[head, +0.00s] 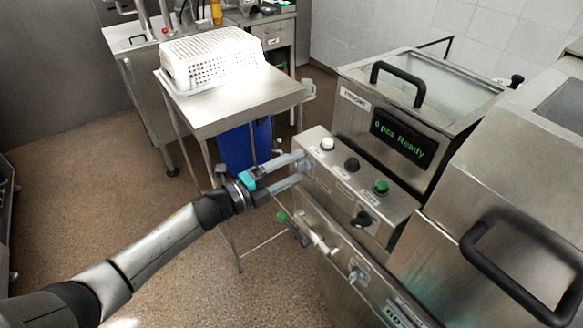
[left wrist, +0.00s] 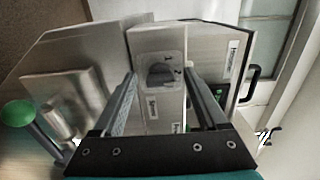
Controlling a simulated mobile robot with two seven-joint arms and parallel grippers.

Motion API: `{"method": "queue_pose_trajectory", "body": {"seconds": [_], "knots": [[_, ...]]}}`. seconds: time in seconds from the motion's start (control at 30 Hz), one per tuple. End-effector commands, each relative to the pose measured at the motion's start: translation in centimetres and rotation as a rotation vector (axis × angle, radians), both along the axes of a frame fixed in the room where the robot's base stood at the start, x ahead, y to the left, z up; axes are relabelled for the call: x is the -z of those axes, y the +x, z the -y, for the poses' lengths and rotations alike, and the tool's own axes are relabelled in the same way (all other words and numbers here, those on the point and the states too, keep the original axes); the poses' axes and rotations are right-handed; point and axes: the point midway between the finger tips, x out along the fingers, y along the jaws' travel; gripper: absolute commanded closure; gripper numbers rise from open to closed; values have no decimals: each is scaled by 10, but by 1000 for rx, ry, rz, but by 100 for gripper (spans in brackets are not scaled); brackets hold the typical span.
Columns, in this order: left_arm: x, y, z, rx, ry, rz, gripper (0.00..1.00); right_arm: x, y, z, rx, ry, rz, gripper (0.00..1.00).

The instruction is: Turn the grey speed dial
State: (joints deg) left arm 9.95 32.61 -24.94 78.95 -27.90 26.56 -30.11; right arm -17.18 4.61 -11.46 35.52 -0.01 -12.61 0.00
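The grey speed dial (left wrist: 160,75) sits on a pale plate on the narrow end face of the steel control box (left wrist: 160,45). It shows in the left wrist view between my two fingers. My left gripper (left wrist: 159,84) is open, with one finger to each side of the dial and no visible contact. In the head view my left gripper (head: 302,165) reaches from the left to the near-left end of the control box (head: 338,185). The dial is mostly hidden there by the fingers. My right gripper is not in view.
The box top carries white (head: 327,143), black (head: 351,164) and green (head: 381,186) buttons. A black knob (head: 362,218) is on its front. A green-tipped lever (head: 283,216) stands below my gripper. A white perforated basket (head: 205,60) lies on a steel table (head: 225,107) behind.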

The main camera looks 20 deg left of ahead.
Motion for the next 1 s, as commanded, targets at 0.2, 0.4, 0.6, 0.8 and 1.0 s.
{"method": "queue_pose_trajectory", "body": {"seconds": [0.2, 0.4, 0.6, 0.8, 1.0], "knots": [[0, -1, -1, 0, 0, 0, 25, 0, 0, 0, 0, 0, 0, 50], [1, -14, -11, -1, 1, -2, 25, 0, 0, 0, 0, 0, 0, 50], [2, -42, -32, 0, 2, -3, 25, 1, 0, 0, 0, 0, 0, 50], [2, -69, -54, -1, 1, -4, 25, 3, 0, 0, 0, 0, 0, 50], [1, -95, -73, 0, 1, -3, 25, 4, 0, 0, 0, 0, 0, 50]]}}
